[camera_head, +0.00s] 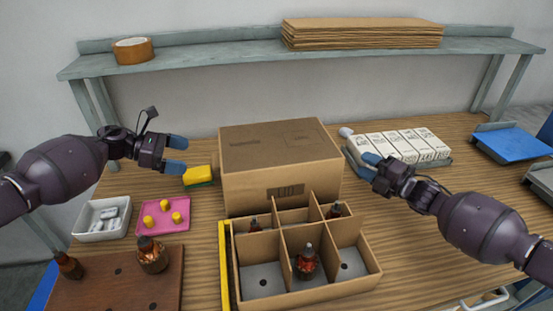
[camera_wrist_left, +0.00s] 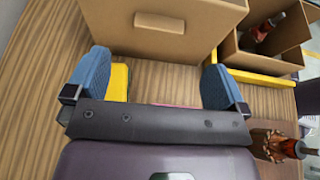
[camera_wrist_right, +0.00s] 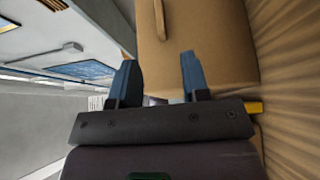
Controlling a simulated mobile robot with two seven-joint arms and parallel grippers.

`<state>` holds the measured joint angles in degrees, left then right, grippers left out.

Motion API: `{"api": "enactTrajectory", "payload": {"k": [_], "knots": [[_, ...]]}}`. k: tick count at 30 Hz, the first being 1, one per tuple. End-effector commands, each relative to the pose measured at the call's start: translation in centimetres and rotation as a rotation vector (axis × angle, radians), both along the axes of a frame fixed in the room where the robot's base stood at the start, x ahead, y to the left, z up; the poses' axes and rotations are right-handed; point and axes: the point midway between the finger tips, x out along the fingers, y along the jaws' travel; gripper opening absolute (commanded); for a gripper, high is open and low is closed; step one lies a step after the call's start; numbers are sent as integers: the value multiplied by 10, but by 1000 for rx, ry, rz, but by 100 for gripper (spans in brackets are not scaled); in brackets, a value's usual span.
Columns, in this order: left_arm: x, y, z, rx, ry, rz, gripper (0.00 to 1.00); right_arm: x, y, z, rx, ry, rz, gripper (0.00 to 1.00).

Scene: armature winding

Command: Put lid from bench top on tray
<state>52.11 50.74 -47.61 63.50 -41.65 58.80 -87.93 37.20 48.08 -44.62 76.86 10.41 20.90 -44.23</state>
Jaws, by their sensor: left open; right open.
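The lid (camera_head: 262,160) is a large brown cardboard box shape marked "LID", standing on the bench top directly behind the tray. The tray (camera_head: 310,297) is an open cardboard box with dividers; armatures show in its front middle (camera_head: 306,264), back left (camera_head: 255,225) and back right compartments. My left gripper (camera_head: 176,155) is open and empty, left of the lid and apart from it. My right gripper (camera_head: 367,167) is open and empty, close to the lid's right side.
A yellow sponge (camera_head: 198,175) lies near my left gripper. White boxes (camera_head: 405,145) stand by my right gripper. A pink tray (camera_head: 164,215), white dish (camera_head: 102,218) and brown block (camera_head: 115,285) are at left. A yellow strip (camera_head: 225,265) runs beside the tray. A shelf (camera_head: 230,56) spans the back.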

Motion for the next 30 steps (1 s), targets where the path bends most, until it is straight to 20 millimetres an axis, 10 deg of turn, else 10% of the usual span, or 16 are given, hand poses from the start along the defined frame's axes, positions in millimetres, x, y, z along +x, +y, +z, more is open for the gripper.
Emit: {"api": "enactTrajectory", "payload": {"k": [15, 30], "knots": [[14, -65, -28, 0, 0, 0, 100, 53, 49, 0, 1, 1, 0, 43], [16, -72, -31, 1, 0, 1, 95, 58, 54, 0, 0, 0, 0, 38]]}}
